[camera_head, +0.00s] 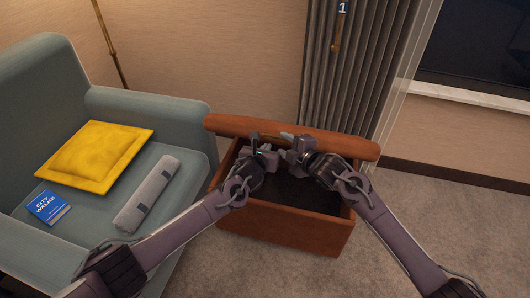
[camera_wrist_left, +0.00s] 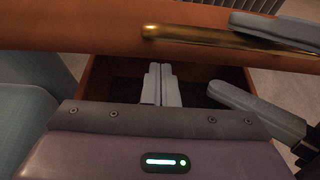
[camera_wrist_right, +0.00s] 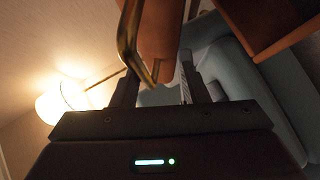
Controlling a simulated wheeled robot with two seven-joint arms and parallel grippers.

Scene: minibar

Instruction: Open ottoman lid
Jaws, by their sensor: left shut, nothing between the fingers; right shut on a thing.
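The ottoman (camera_head: 285,228) is a brown box, and its dark inside shows. Its lid (camera_head: 345,147) is raised, seen nearly edge-on along the far side of the box. A brass handle (camera_wrist_left: 200,36) runs along the lid; it also shows in the right wrist view (camera_wrist_right: 127,40). My right gripper (camera_head: 288,142) is shut on the lid at its handle edge, with the lid (camera_wrist_right: 160,35) between the fingers; the exact contact is partly hidden. My left gripper (camera_head: 264,153) is shut and empty over the opening, below the handle. Its fingers (camera_wrist_left: 160,84) are together.
A grey-blue armchair (camera_head: 190,115) stands close at left, holding a yellow cushion (camera_head: 95,155), a blue book (camera_head: 45,206) and a grey roll (camera_head: 147,193). A grey curtain (camera_head: 350,65) hangs behind the ottoman. Carpet (camera_head: 440,225) is free at right.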

